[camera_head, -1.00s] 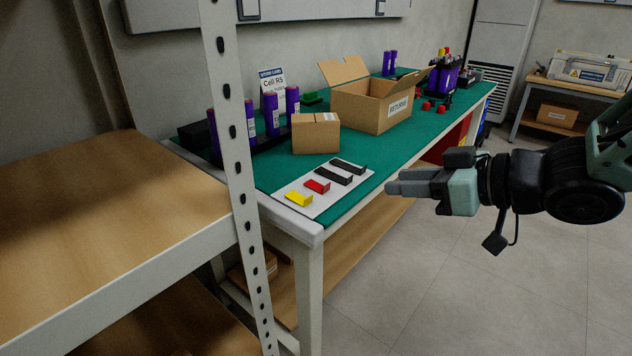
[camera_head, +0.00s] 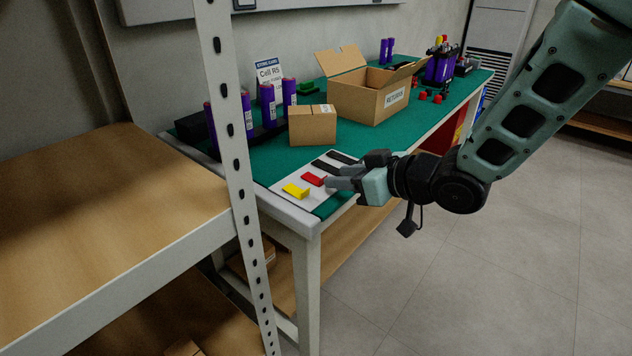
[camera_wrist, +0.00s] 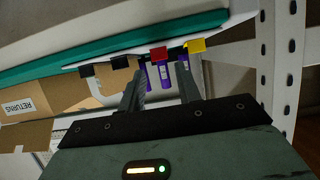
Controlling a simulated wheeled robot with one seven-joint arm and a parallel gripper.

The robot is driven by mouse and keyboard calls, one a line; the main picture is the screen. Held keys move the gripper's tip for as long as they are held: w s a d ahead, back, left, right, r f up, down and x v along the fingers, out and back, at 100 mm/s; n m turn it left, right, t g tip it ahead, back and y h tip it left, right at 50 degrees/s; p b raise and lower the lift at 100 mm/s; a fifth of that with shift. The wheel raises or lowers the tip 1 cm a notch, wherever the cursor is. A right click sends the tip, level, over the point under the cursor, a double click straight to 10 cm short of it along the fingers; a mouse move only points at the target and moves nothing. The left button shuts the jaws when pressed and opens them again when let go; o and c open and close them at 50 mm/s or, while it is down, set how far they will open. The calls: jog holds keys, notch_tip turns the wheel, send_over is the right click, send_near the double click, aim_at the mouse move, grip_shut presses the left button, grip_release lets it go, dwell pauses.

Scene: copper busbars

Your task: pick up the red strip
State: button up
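The red strip (camera_head: 313,180) lies on a white plate (camera_head: 325,204) near the table's front left corner, between a yellow strip (camera_head: 295,191) and black strips (camera_head: 326,166). It also shows in the wrist view (camera_wrist: 158,54), ahead of the fingers. My gripper (camera_head: 332,183) reaches in from the right, its fingertips close to the red strip's right end. In the wrist view, my gripper's fingers (camera_wrist: 160,78) are apart, with no strip between them. I cannot tell their exact height above the plate. The gripper hides part of the plate and the nearer black strip's end.
A small closed carton (camera_head: 312,127) stands behind the plate, with several purple cells (camera_head: 268,108) beyond it. An open carton marked RETURNS (camera_head: 360,100) stands further back. A shelf post (camera_head: 228,130) rises at left. Floor right of the table is clear.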

aim_at(308, 177)
jog(key=x, duration=0.4)
jog(key=shift+a+f+b, duration=0.1)
jog(key=shift+f+b, duration=0.1)
jog(key=shift+b, duration=0.2)
jog(key=c, duration=0.5)
jog(key=shift+r, duration=0.1)
